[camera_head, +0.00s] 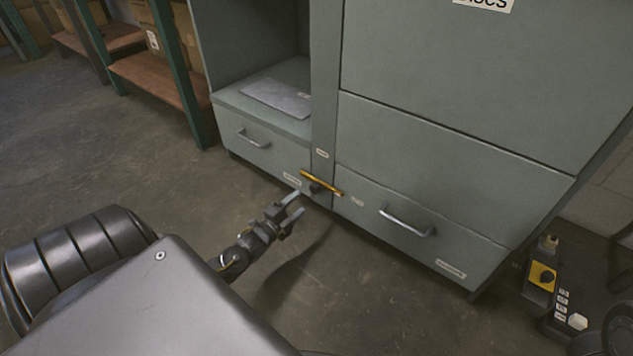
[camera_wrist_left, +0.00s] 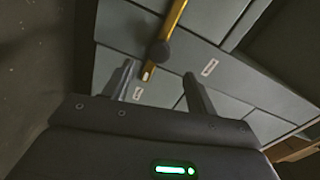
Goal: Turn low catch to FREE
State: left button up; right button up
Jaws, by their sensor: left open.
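The low catch is a yellow bar (camera_head: 322,183) on a dark round pivot, low on the narrow post between the two bottom drawers of the grey-green cabinet. In the head view it slants slightly down to the right. My left gripper (camera_head: 293,208) is open and empty, just in front and to the left of the catch. In the left wrist view the yellow bar (camera_wrist_left: 162,42) lies ahead, its lower end near the space between the open fingers (camera_wrist_left: 160,84). I cannot tell whether a finger touches it. The small labels beside the catch are too small to read. My right gripper is not in view.
The left drawer (camera_head: 262,146) and right drawer (camera_head: 415,225) have metal handles and look shut. A grey sheet (camera_head: 276,98) lies in the open bay above the left drawer. Shelving (camera_head: 160,80) stands at the left. A yellow switch box (camera_head: 542,275) is at the right. The floor in front is clear.

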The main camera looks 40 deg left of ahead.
aim_at(313, 191)
pick_arm(q)
jog(key=w+b, duration=0.2)
jog(key=w, duration=0.2)
jog(key=w+b, duration=0.2)
jog(key=w, duration=0.2)
jog(key=shift+w+a+f, duration=0.1)
jog(key=shift+w+f, duration=0.1)
jog(key=shift+w, duration=0.1)
jog(key=shift+w+r+b, duration=0.1)
jog(key=shift+w+b, duration=0.2)
jog(key=shift+w, duration=0.2)
grip_shut()
